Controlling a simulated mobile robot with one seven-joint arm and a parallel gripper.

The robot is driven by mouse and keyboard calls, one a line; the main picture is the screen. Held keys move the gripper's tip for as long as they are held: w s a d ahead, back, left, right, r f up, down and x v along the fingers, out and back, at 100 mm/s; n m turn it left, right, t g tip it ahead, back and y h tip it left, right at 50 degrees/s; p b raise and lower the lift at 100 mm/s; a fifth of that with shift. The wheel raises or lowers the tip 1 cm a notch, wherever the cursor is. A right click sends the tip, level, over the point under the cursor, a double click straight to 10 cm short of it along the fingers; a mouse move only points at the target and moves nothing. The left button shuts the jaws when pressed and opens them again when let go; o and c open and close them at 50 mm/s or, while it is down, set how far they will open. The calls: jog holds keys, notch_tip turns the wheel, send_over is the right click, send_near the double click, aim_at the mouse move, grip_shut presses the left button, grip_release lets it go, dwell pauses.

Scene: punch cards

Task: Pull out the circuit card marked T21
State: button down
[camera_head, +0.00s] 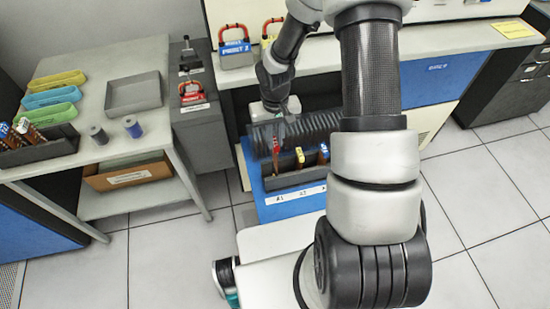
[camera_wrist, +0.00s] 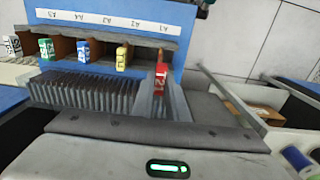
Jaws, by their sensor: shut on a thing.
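The red-ended card marked T21 (camera_wrist: 160,78) is between my gripper's (camera_wrist: 158,98) two fingers in the wrist view, and my gripper is shut on it. It is in line with the A1 slot of the card rack (camera_wrist: 105,17). In the head view the red card (camera_head: 277,146) is at the left end of the rack (camera_head: 290,181), below my gripper (camera_head: 277,122). My gripper hides part of the card, so I cannot tell how far it sits in the slot.
Beside A1 stand a yellow-ended card (camera_wrist: 122,58), a blue-ended card (camera_wrist: 83,50) and a green-ended card (camera_wrist: 46,48). A grey table (camera_head: 90,150) at left holds a grey tray (camera_head: 133,93), colored trays and spools. Floor is clear at lower left.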

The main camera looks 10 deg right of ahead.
jog(key=shift+r+p, duration=1.9)
jog(key=shift+r, duration=0.95)
